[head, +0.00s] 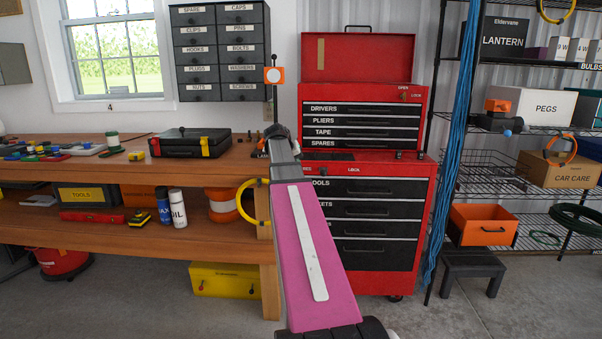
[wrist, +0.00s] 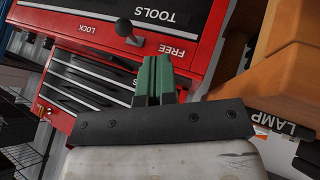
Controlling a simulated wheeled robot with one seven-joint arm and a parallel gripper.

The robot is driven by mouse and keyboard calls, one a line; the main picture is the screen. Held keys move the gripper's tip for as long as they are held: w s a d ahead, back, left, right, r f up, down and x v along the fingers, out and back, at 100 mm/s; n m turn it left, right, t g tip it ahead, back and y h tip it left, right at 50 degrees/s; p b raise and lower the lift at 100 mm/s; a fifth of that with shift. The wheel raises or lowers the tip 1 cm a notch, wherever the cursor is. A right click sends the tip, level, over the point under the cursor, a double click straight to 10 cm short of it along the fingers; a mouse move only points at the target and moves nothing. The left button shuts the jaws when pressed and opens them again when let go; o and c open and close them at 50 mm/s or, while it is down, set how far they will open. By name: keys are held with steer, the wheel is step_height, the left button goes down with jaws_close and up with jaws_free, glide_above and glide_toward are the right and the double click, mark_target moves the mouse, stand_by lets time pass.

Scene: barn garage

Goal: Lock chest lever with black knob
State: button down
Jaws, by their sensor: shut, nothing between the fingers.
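The red lower tool chest (head: 420,190) stands right of the workbench, its top strip marked LOCK. In the wrist view, the lever with a black knob (wrist: 124,27) sticks out of the red strip (wrist: 78,22) between the words LOCK and FREE, which appear upside down. Its knob leans up and left in that picture; how far it is turned I cannot tell. My gripper (wrist: 154,62) has green fingers shut together and empty, just below and right of the knob, apparently apart from it.
A smaller red chest (head: 420,118) with an open lid and its own OPEN/LOCK marks sits on top. Shelving (head: 500,195) stands right. Floor (head: 420,310) ahead is clear.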

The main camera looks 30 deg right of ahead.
mark_target(323, 171)
steer(key=shift+w+r, duration=0.15)
steer(key=shift+r, duration=0.05)
steer(key=shift+w+d+f, duration=0.1)
steer(key=shift+d+f, duration=1.05)
steer(key=shift+d, duration=0.45)
steer(key=shift+w+d+f, duration=0.15)
steer(key=shift+d+f, duration=1)
steer(key=shift+d, duration=0.5)
steer(key=shift+w+d+f, duration=0.1)
steer(key=shift+d+f, duration=1.05)
steer(key=shift+d, duration=0.45)
steer(key=shift+s+d, duration=0.55)
steer(key=shift+d, duration=0.4)
steer(key=shift+s+d, duration=0.6)
steer(key=shift+d, duration=0.35)
steer(key=shift+s+d, duration=0.55)
steer(key=shift+d, duration=0.4)
